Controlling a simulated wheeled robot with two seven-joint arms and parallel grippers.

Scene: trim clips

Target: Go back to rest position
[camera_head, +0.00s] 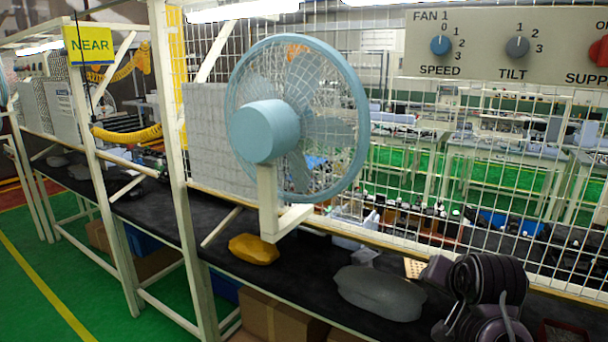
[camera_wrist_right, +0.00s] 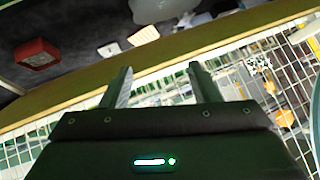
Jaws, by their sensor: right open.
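My right gripper (camera_wrist_right: 162,84) is open in the right wrist view, with its two fingers well apart and nothing between them. Its fingertips point toward a wooden table edge (camera_wrist_right: 75,91) and the white wire mesh. In the head view, my dark right arm is bunched up at the lower right, over the right end of the black bench (camera_head: 320,257). Its fingertips cannot be made out there. My left arm and gripper show in neither view.
A grey bag (camera_head: 380,292) and a yellow bag (camera_head: 254,249) lie on the bench. A blue fan (camera_head: 264,131) hangs on the mesh above it. A red box (camera_wrist_right: 37,53) lies at the upper left of the right wrist view. Green floor (camera_head: 40,290) at left is clear.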

